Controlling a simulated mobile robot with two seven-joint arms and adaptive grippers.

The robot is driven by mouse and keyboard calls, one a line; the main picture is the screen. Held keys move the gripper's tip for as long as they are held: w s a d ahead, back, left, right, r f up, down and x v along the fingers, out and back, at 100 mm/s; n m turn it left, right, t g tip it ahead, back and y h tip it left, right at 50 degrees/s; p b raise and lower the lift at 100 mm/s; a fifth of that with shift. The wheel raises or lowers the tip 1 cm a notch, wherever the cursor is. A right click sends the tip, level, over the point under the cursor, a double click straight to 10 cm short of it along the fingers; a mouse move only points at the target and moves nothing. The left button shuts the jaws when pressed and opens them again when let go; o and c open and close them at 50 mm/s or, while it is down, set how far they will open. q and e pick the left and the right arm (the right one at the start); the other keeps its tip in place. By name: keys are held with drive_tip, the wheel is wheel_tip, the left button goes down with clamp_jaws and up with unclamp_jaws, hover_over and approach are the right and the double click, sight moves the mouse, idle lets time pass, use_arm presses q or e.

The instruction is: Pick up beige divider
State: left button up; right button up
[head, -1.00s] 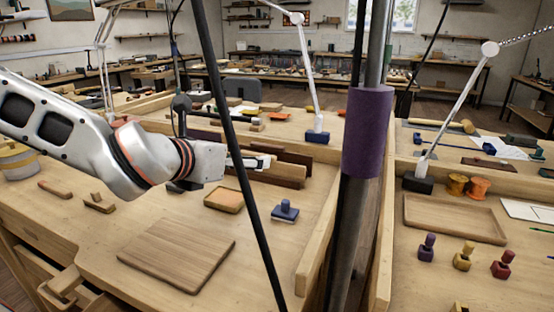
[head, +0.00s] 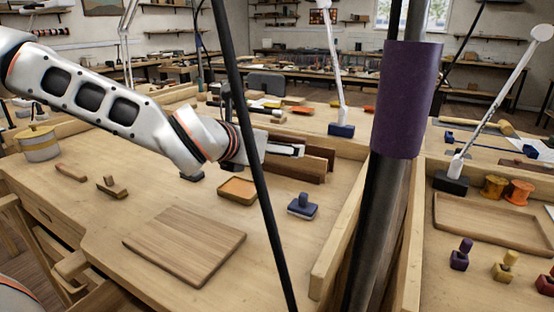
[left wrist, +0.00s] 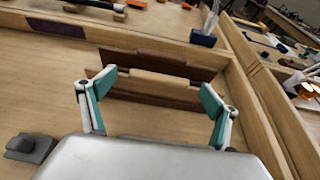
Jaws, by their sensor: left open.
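The beige divider (left wrist: 165,85) is a light tan, flat board in the left wrist view. It stands on edge among darker brown dividers (left wrist: 150,58), one behind it and another just in front of it. My left gripper (left wrist: 157,90) is open, its two teal-padded fingers spread near either end of the beige divider; I cannot tell whether they touch it. In the head view my left gripper (head: 290,151) is by the brown dividers (head: 300,174), and the beige one is hard to make out there. My right gripper is not in view.
A wooden bench rail (head: 336,240) runs along the right of the dividers. A blue stamp (head: 303,207), an orange pad (head: 237,190) and a wooden board (head: 184,244) lie on the bench. A dark pole with a purple sleeve (head: 405,100) stands at the right.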

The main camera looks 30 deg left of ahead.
use_arm(q)
drive_tip(key=c, duration=1.2)
drive_tip(key=shift+c, duration=0.2)
